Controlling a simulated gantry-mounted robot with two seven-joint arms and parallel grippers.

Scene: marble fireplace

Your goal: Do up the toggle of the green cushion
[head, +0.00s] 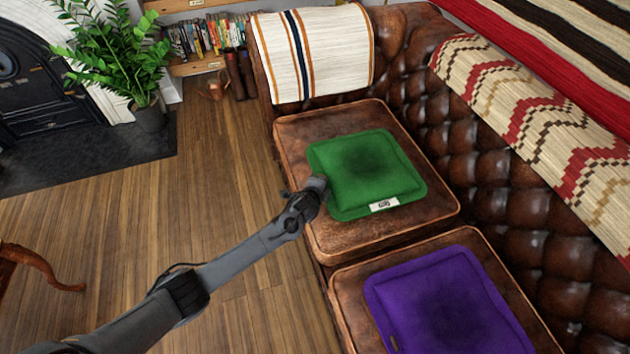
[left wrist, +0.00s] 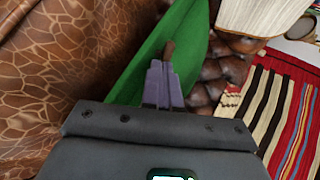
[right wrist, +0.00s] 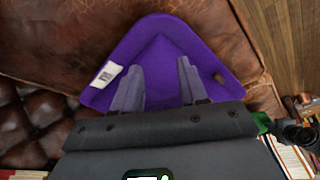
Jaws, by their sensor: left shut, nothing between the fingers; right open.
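The green cushion (head: 365,172) lies flat on the brown leather seat, with a white label (head: 384,204) near its front edge. My left gripper (head: 320,185) is at the cushion's left edge in the head view. In the left wrist view its fingers (left wrist: 162,64) are shut and empty, over the green cushion (left wrist: 190,40). A small brown toggle (left wrist: 169,50) shows just beyond the fingertips. I cannot tell whether they touch it or whether it is fastened. My right gripper (right wrist: 159,65) is open and empty over the purple cushion (right wrist: 165,45); it is outside the head view.
The purple cushion (head: 450,300) lies on the nearer seat; a brown toggle (right wrist: 218,78) shows at its edge. The tufted sofa back (head: 480,150) rises on the right, draped with a patterned throw (head: 540,115). A striped cloth (head: 318,55) covers the far arm. Wooden floor (head: 210,180) is clear.

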